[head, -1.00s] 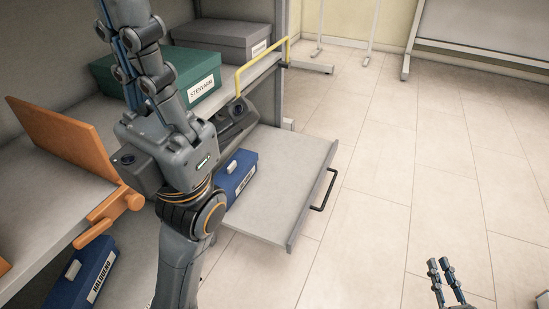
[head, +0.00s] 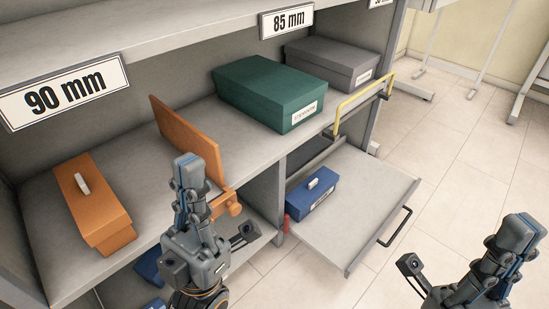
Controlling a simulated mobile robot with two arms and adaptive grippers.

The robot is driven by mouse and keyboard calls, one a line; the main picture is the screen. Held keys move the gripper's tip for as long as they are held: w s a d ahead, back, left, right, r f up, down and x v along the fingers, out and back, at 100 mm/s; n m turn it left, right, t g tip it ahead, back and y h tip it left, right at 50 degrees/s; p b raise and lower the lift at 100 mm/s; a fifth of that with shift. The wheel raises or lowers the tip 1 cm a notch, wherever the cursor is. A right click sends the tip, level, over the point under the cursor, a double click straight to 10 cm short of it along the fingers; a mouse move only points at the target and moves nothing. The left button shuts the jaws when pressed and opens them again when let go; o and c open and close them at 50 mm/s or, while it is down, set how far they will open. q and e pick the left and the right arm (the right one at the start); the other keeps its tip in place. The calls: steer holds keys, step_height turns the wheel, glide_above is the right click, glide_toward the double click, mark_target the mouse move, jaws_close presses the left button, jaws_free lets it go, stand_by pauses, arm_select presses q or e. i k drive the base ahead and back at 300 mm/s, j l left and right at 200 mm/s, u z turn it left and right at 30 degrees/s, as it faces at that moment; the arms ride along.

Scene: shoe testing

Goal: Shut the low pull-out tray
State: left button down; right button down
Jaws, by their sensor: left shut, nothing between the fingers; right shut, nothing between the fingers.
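The low pull-out tray (head: 358,216) is a grey board sticking out of the shelf's lower bay, at right of centre. Its black handle (head: 396,228) is on the front edge. A blue box (head: 311,193) with a white tab lies on the tray, towards its inner left. My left gripper (head: 188,168) is shut and empty, pointing up in front of the orange divider, left of the tray. My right gripper (head: 517,232) is shut and empty at the lower right, apart from the handle and to its right.
An orange box (head: 92,200) and a green box (head: 270,92) stand on the shelf above, with a grey box (head: 332,62) behind. An orange divider (head: 187,140) and a yellow rail (head: 362,98) edge that shelf. Tiled floor (head: 465,150) is open to the right.

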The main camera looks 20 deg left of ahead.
mark_target(369, 193)
steer(key=i+l+u, duration=0.1)
steer(key=l+u, duration=0.15)
steer(key=u, duration=0.2)
steer(key=l+u, duration=0.25)
steer(key=u, duration=0.25)
steer(key=l+u, duration=0.3)
steer(key=u, duration=0.15)
steer(key=l+u, duration=0.3)
steer(key=u, duration=0.15)
steer(key=l+u, duration=0.1)
steer(key=l, duration=0.3)
steer(key=k+l+u, duration=0.1)
steer(key=l, duration=0.35)
steer(key=k+l, duration=0.15)
steer(key=l, duration=0.25)
steer(key=l+u, duration=0.15)
steer(key=l, duration=0.25)
steer(key=i, duration=0.25)
